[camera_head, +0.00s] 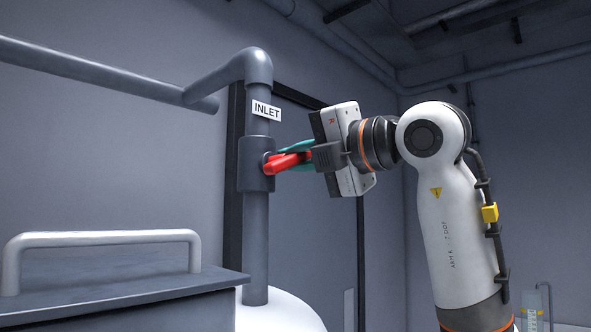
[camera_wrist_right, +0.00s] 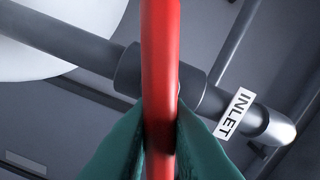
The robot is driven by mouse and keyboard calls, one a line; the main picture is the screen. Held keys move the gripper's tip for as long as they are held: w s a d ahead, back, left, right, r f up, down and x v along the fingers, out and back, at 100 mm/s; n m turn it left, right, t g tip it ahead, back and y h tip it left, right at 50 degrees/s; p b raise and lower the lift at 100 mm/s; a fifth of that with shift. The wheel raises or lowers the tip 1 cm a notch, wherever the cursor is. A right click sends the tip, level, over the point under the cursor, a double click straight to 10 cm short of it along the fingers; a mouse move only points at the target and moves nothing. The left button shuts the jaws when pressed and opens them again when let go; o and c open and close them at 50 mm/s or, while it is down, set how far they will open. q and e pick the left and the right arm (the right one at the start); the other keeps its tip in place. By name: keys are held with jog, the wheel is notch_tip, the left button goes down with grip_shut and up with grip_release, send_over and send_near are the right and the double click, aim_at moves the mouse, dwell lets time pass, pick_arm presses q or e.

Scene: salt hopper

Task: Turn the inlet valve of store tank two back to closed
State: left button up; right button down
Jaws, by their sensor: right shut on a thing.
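The inlet valve's red lever (camera_head: 287,163) sticks out from a dark grey valve body (camera_head: 250,165) on a vertical pipe. The lever points toward the right and the camera, across the pipe. A white INLET label (camera_head: 266,110) is on the pipe above the valve. My right gripper (camera_head: 300,158) is at the lever, its green fingers on both sides of it. In the right wrist view the red lever (camera_wrist_right: 161,70) runs between the fingertips (camera_wrist_right: 160,140), which are shut on it. The left gripper is in neither view.
A white tank top (camera_head: 280,312) lies below the pipe. A dark cabinet with a pale handrail (camera_head: 100,238) stands at the front left. An overhead pipe (camera_head: 90,72) runs to the left. A dark frame (camera_head: 310,100) stands behind the valve.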

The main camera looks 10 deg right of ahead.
jog(key=shift+d+f+m+b, duration=0.1)
jog(key=shift+f+m+b, duration=0.1)
jog(key=shift+m+b, duration=1.35)
jog(key=shift+m+p, duration=0.4)
jog(key=shift+m, duration=0.25)
jog(key=c, duration=1.4)
grip_release()
jog(key=shift+d, duration=0.1)
jog(key=shift+s+d+f, duration=0.1)
jog(key=shift+s, duration=0.1)
jog(key=b+v, duration=0.4)
jog(key=v, duration=0.7)
jog(key=shift+s+d+b, duration=0.2)
jog(key=shift+s+b, duration=0.05)
jog(key=shift+b, duration=0.1)
